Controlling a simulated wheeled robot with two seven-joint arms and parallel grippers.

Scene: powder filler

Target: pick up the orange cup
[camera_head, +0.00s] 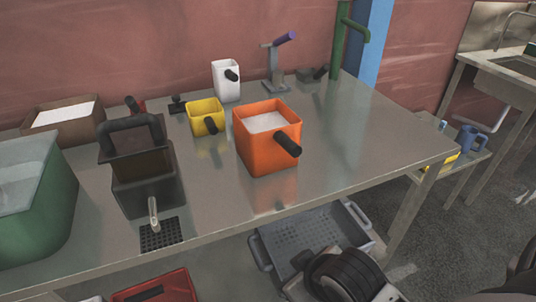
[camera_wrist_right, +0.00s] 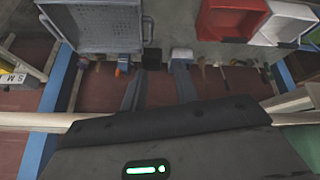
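The orange cup (camera_head: 257,152) is a square, open-topped container with a black handle toward the front right. It stands upright on the metal table (camera_head: 345,150) and holds white material. No gripper touches it in the head view. In the right wrist view my right gripper (camera_wrist_right: 165,60) shows two dark fingers spread apart, with no object held between them. The orange cup cannot be made out in that view. My left gripper is in neither view.
A yellow cup (camera_head: 204,119) and a white cup (camera_head: 225,82) stand behind the orange cup. A dark filler machine (camera_head: 150,190) and a green bin (camera_head: 50,215) are at left. A grey crate (camera_head: 275,245) lies below the table. The tabletop right of the orange cup is clear.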

